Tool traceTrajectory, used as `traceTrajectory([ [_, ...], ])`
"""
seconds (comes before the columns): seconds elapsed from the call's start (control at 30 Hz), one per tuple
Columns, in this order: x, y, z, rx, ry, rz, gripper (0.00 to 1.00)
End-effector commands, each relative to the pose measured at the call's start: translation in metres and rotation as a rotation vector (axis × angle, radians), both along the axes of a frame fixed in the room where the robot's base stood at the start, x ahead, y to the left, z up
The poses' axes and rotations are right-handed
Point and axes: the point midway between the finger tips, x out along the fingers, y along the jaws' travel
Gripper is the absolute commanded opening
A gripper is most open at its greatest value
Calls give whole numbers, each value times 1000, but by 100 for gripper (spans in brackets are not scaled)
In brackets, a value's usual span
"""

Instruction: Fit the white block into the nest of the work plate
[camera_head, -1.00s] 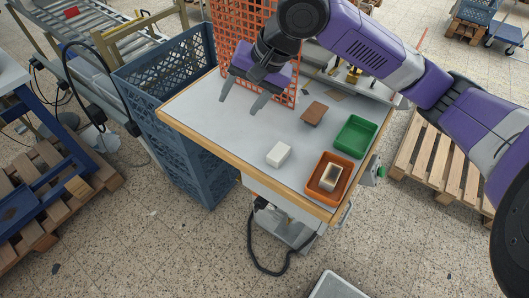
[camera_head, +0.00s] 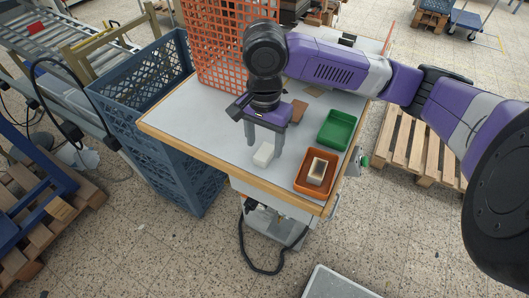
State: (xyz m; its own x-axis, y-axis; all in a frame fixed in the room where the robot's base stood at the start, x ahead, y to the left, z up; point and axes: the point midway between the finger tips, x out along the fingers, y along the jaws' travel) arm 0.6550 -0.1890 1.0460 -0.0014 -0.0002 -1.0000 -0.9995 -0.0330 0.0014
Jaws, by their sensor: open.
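The white block (camera_head: 263,156) lies on the grey tabletop near its front edge. My gripper (camera_head: 265,148) points down over it, fingers spread, one finger at the block's left and one at its right in the picture. I cannot tell how far down beside the block the fingertips reach. The block is not gripped. I cannot make out the work plate or its nest; my arm covers much of the table's back part.
An orange tray (camera_head: 300,187) at the front right corner holds a pale, tan-topped box (camera_head: 317,170). A green tray (camera_head: 337,131) is behind it. A brown block (camera_head: 299,109) is partly hidden by my gripper.

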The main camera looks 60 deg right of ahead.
Motion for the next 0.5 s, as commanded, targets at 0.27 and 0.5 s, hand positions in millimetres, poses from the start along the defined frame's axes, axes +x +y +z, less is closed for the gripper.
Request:
traceTrajectory([
  [0.27, 0, 0, -24, 2, -2, 1, 58],
  [0.5, 0, 0, -24, 2, -3, 1, 50],
])
